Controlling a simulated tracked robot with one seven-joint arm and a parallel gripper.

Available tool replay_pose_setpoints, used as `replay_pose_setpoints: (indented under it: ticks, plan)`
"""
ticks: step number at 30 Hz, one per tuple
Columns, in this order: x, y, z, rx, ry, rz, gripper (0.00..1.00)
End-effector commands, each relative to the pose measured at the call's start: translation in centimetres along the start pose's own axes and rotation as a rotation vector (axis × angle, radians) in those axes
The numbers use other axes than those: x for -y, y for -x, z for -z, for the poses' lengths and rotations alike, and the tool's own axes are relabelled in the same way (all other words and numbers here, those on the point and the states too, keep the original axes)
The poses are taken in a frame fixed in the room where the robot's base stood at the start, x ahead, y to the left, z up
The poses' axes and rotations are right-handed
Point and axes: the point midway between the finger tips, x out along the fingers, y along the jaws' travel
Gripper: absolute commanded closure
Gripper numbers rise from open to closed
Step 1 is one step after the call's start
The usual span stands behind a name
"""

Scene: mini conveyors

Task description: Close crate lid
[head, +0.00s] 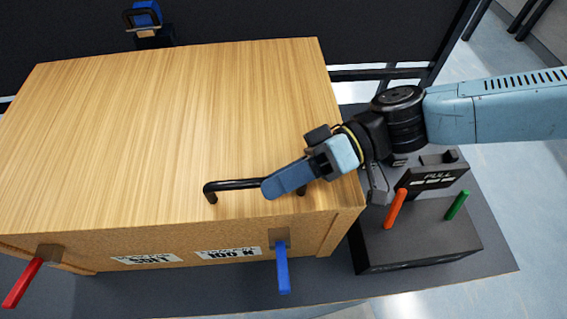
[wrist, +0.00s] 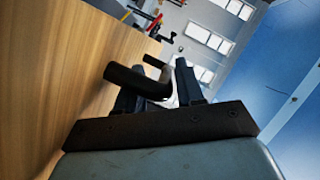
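The wooden crate lid (head: 170,125) covers the crate top in the head view and hides the inside. I cannot tell whether a small gap is left under it. A black bar handle (head: 235,185) stands near the lid's front edge. My gripper (head: 272,187) is at the handle's right part. In the wrist view, the handle (wrist: 138,80) crosses by the left finger, and light shows between my gripper's (wrist: 158,78) fingers, which stand apart. The crate's front wall (head: 190,240) carries white labels, partly hard to read.
A blue lever (head: 283,268) and a red lever (head: 22,284) stick out from the crate front. To the right is a dark box (head: 420,238) with an orange lever (head: 395,208) and a green lever (head: 457,205). Another blue part (head: 146,14) is behind the crate.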

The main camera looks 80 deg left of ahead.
Motion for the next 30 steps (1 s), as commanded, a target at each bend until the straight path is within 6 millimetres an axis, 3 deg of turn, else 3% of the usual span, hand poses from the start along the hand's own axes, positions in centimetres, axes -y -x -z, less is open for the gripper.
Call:
replay_pose_setpoints:
  ticks: [8, 13, 30]
  plan:
    - [-0.2, -0.5, -0.6, 0.010, -0.009, 0.004, 0.58]
    - [-0.2, 0.7, -0.6, 0.007, -0.009, 0.004, 0.58]
    - [-0.1, 11.4, -0.3, -0.001, 0.000, 0.001, 0.58]
